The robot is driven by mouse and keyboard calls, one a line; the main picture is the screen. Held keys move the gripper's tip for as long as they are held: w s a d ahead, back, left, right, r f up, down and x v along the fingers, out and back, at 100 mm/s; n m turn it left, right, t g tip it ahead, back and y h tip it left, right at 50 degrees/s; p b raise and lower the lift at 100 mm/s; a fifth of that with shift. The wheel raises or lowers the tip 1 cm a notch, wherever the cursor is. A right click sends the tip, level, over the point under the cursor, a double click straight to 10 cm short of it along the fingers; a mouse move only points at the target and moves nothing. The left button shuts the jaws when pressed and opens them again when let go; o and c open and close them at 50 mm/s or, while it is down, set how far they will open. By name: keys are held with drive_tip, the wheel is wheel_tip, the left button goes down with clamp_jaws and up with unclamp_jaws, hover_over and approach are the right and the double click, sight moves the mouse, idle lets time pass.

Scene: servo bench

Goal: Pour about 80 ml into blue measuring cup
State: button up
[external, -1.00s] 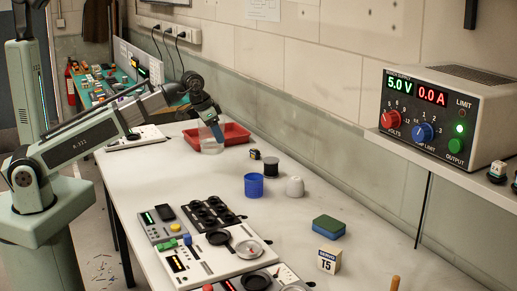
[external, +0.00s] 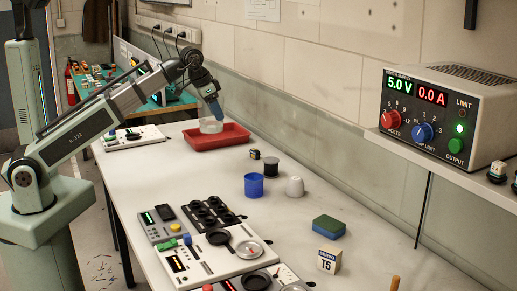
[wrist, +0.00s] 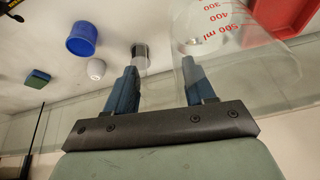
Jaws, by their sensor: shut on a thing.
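The blue measuring cup (external: 254,186) stands on the white bench, left of a white rounded object; it also shows in the wrist view (wrist: 82,42). A clear beaker (external: 210,127) with red ml marks is up at the left part of the red tray, and fills the upper right of the wrist view (wrist: 243,50). My gripper (external: 217,114) is shut on the beaker, its blue fingers at the beaker's side in the wrist view (wrist: 160,72). The beaker looks roughly upright in the external view. I cannot tell the liquid level in it.
The red tray (external: 230,141) is below the beaker. A dark-topped cylinder (external: 271,170) and a white rounded object (external: 295,187) stand near the blue cup. Panels with dials and slots (external: 205,213) lie in front. A green and blue sponge (external: 328,227) lies to the right.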

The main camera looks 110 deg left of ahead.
drive_tip(key=w+d+m+h, duration=0.1)
drive_tip(key=w+d+m, duration=0.2)
drive_tip(key=w+d, duration=2.4)
wheel_tip(320, 180, down, 13)
drive_tip(key=s+d, duration=0.1)
drive_tip(key=d, duration=0.1)
drive_tip(key=shift+s+d, duration=0.15)
drive_tip(key=shift+s, duration=0.05)
drive_tip(key=s+a+r+n+t+h, duration=0.2)
drive_tip(key=s+a+r+t+h, duration=0.2)
drive_tip(key=a+h, duration=0.4)
drive_tip(key=shift+a+r+t, duration=0.3)
drive_tip(key=shift+r+t, duration=0.2)
drive_tip(key=shift+r, duration=0.4)
drive_tip(key=shift+s+a+h, duration=0.2)
drive_tip(key=shift+a+h, duration=0.05)
drive_tip(key=shift+h, duration=0.25)
